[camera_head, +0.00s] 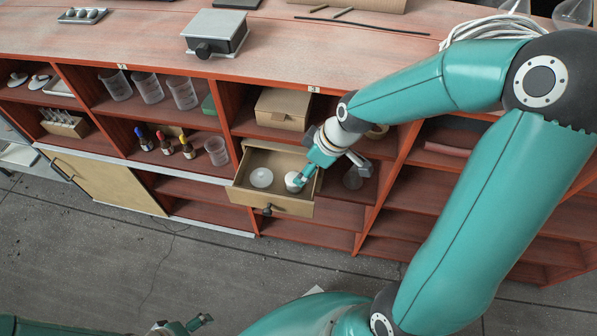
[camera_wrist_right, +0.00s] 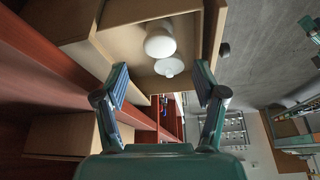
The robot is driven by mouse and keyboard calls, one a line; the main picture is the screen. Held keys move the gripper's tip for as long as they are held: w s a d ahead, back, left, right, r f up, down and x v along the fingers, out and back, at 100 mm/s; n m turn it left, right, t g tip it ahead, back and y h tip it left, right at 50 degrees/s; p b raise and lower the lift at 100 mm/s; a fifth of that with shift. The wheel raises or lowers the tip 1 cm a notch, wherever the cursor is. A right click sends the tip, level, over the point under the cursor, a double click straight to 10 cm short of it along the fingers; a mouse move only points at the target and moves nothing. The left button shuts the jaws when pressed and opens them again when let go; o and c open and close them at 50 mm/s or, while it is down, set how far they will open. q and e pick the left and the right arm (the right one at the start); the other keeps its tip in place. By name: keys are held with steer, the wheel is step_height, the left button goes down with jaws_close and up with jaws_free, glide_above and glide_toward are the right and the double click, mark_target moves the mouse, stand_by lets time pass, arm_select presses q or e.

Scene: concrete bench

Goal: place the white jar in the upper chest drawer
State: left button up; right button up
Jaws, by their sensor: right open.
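An open tan drawer (camera_head: 240,192) with a dark knob juts out of the shelving in the head view. The white jar (camera_head: 293,183) is in its right part, partly hidden by my right gripper (camera_head: 303,173). In the right wrist view the jar (camera_wrist_right: 160,43) is inside the drawer (camera_wrist_right: 130,50), beyond the spread fingers of my right gripper (camera_wrist_right: 161,68). That gripper is open and empty, with no finger closed on the jar. My left gripper (camera_head: 183,327) is low at the bottom edge, partly cut off; its opening is unclear.
A second white round piece (camera_head: 261,177) lies in the drawer's left part, close to the jar in the wrist view. A tan box (camera_head: 283,108) stands on the shelf above. Beakers (camera_head: 148,87) and small bottles (camera_head: 165,143) fill shelves to the left. Floor in front is clear.

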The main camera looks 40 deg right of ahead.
steer(key=shift+v, duration=1.7)
